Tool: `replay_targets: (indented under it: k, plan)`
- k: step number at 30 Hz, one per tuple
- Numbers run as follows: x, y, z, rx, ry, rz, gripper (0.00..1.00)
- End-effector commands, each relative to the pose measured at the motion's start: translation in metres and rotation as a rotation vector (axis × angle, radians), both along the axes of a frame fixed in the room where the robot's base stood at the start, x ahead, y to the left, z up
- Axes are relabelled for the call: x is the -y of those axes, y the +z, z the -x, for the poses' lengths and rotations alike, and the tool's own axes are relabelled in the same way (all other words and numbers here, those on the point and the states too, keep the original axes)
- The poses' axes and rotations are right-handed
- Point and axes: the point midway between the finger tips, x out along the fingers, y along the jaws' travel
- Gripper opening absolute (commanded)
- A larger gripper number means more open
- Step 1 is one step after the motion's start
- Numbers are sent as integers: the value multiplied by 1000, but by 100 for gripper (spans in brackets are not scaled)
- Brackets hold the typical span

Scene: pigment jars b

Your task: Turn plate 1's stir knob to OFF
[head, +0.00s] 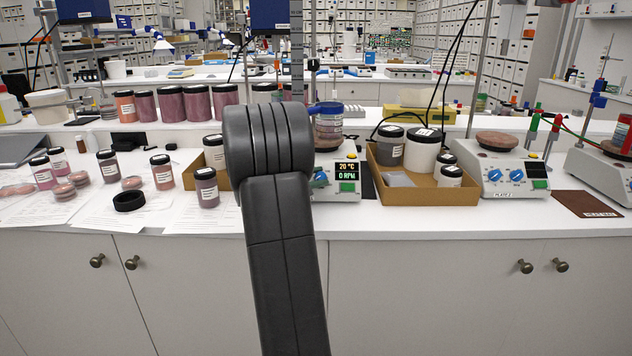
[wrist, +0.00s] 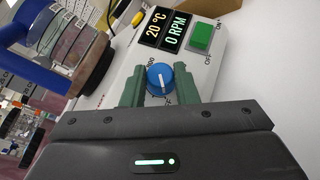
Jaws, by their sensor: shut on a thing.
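A white hot plate (head: 348,172) stands on the bench, partly hidden behind my arm in the head view. Its display (wrist: 165,27) reads 20 °C and 0 RPM, with a green switch (wrist: 201,38) beside it. In the wrist view, my gripper (wrist: 159,82) has its green fingers on either side of a blue knob (wrist: 160,77) and is shut on it. The knob bears a white pointer line; the markings around it are partly covered. My gripper is hidden behind my arm in the head view. No plate number shows on this unit.
A blue-clamped jar stack (wrist: 72,45) stands on this plate, close to my gripper. A cardboard tray (head: 400,180) of jars is to the right, then a hot plate labelled plate 2 (head: 516,165). Jars (head: 206,187) and papers lie to the left.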

Motion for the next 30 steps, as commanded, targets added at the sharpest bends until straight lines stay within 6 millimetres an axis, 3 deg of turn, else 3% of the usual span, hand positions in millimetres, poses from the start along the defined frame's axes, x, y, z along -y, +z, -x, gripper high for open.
replay_targets:
  k: [9, 10, 13, 23, 30]
  plan:
    - [1, -1, 0, -2, -2, 1, 4]
    - [1, -1, 0, -2, -2, 1, 29]
    - [1, 0, 0, -1, -2, 0, 48]
    - [-1, 1, 1, 1, 1, 0, 49]
    - [-28, 7, 24, 1, 4, 1, 49]
